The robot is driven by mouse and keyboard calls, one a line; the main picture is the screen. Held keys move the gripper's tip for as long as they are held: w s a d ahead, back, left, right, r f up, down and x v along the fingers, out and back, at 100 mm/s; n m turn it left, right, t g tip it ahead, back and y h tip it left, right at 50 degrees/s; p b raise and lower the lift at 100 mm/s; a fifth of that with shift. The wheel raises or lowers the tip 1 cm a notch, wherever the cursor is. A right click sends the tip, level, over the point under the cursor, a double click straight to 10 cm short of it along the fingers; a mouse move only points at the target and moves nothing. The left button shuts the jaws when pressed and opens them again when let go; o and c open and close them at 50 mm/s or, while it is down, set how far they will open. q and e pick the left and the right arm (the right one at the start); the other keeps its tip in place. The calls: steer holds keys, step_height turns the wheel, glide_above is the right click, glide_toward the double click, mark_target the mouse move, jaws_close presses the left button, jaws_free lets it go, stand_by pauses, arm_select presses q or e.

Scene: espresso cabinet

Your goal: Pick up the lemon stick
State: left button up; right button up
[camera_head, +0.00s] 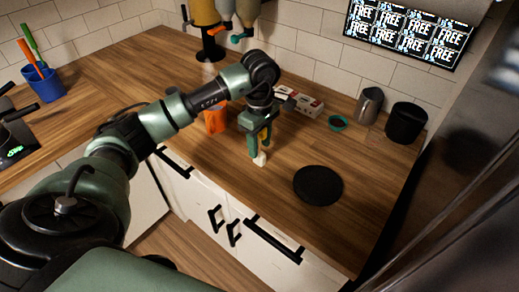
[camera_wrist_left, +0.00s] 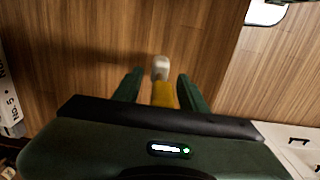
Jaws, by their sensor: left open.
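The lemon stick (camera_wrist_left: 164,95), yellow with a white end, stands or lies on the wooden counter between the fingers of my left gripper (camera_wrist_left: 160,77). In the head view the white end of the lemon stick (camera_head: 260,159) shows at the fingertips of my left gripper (camera_head: 259,150), which points down at the counter. The gripper is open, with a finger on each side of the stick and a small gap visible in the wrist view. The stick's rear part is hidden by the gripper body. My right gripper is not in view.
A blue cup (camera_head: 43,84) stands far left.

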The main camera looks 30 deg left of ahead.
arm_select(q)
jaws_close()
steer(key=shift+r, duration=0.1)
